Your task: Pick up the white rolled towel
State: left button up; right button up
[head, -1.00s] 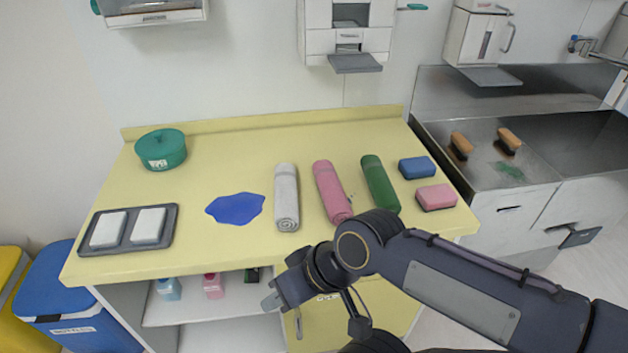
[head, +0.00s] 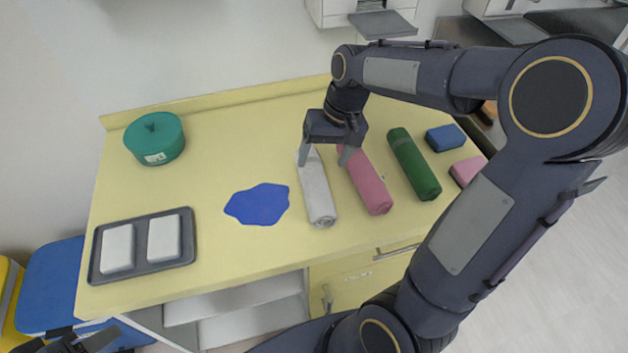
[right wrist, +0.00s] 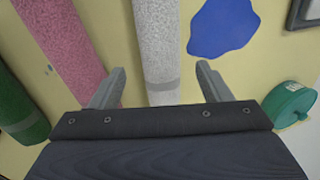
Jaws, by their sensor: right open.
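The white rolled towel (head: 316,190) lies on the yellow counter between a blue patch and the pink rolled towel (head: 368,185). My right gripper (head: 324,160) is open and empty over its far end, pointing down. In the right wrist view the white towel (right wrist: 157,45) runs between the two spread fingers (right wrist: 160,73), with gaps on both sides. I cannot tell how far the fingertips are above the counter. The gripper hides part of the towel's far end. A small part of my left gripper (head: 85,341) shows at the bottom left corner; its jaws are unclear.
A green rolled towel (head: 414,165) lies right of the pink one. Blue (head: 446,138) and pink (head: 466,170) sponges lie farther right.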

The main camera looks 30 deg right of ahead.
aim_at(317, 176)
jog(key=x, duration=0.8)
jog(key=shift+s, duration=0.1)
jog(key=shift+r, duration=0.1)
jog(key=shift+a, duration=0.1)
jog(key=shift+c, duration=0.3)
jog(key=c, duration=0.7)
